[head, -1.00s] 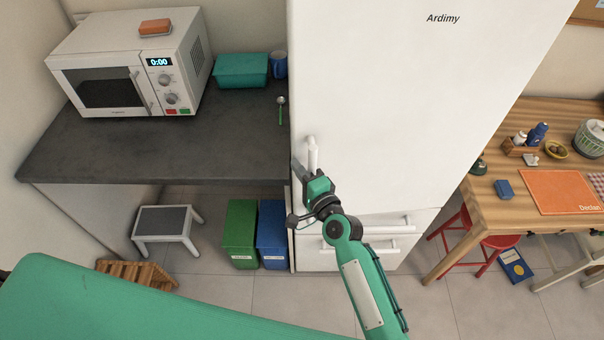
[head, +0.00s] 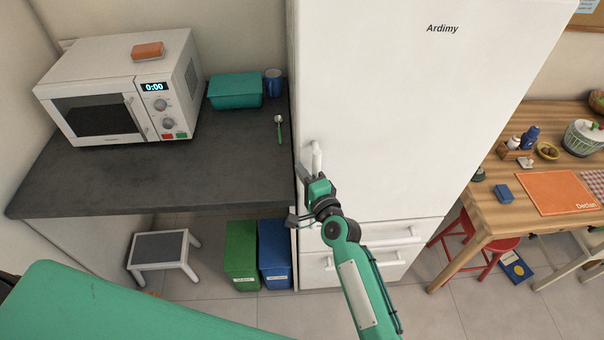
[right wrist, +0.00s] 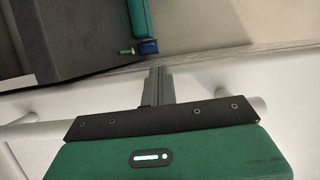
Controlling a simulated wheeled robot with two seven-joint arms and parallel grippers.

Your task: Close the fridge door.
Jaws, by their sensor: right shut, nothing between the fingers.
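The white fridge (head: 400,120) stands in the middle of the head view. Its tall upper door looks flush or nearly flush with the body; I cannot tell whether a small gap is left. A white vertical handle (head: 317,157) is on the door's left side. My right gripper (head: 304,175) is shut and empty just below and beside that handle, at the door's left edge. In the right wrist view its closed fingers (right wrist: 157,85) point at white fridge surfaces near a long seam; contact is unclear. My left gripper is out of view.
A dark counter (head: 180,175) with a microwave (head: 120,95) lies left of the fridge. Green and blue bins (head: 274,255) and a step stool (head: 160,247) are under it. A wooden table (head: 510,160) and red stool (head: 477,240) stand right.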

